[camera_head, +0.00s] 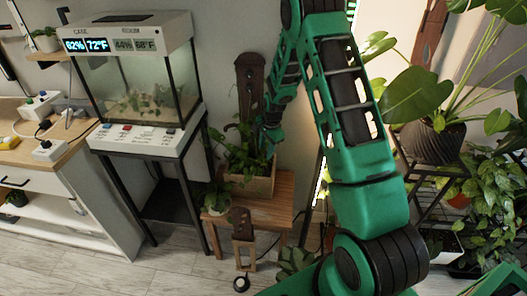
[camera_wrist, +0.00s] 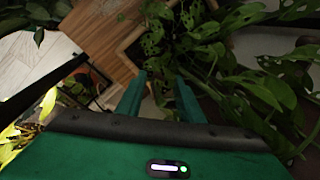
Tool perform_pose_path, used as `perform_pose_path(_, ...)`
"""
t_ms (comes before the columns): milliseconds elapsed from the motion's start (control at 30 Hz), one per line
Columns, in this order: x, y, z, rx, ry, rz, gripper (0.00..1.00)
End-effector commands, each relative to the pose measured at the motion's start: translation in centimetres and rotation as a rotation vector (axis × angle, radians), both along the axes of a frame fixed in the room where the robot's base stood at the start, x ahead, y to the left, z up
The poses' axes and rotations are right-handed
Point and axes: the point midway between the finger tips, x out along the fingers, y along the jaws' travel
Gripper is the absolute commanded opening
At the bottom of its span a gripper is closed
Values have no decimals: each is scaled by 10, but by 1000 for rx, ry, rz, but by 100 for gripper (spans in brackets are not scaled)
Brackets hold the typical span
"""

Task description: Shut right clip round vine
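The leafy green vine (camera_head: 240,157) grows in a wooden planter box (camera_head: 262,186) in front of a tall dark brown support (camera_head: 250,82). My gripper (camera_head: 268,143) is at the vine, beside the support and above the planter, partly hidden by leaves and my arm. In the wrist view the two green fingers of my gripper (camera_wrist: 159,80) are apart, with vine leaves (camera_wrist: 195,40) just beyond and to the right of the tips. I see nothing held between them. I cannot make out the right clip in either view.
The planter stands on a small wooden table (camera_head: 276,210), with a small potted plant (camera_head: 217,196) at its left. A glass terrarium (camera_head: 140,85) on a black stand is to the left. Large leafy plants (camera_head: 430,140) crowd the right. Some floor is clear at the lower left.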

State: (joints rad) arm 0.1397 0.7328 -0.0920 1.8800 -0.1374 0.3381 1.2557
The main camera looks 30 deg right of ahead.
Motion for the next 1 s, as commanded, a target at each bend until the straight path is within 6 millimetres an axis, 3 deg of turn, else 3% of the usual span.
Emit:
perform_pose_path(233, -2, 0, 9, 1, 1, 0, 34)
perform_pose_path(700, -14, -3, 88, 0, -1, 0, 34)
perform_pose_path(1000, -18, -3, 105, 1, 2, 0, 34)
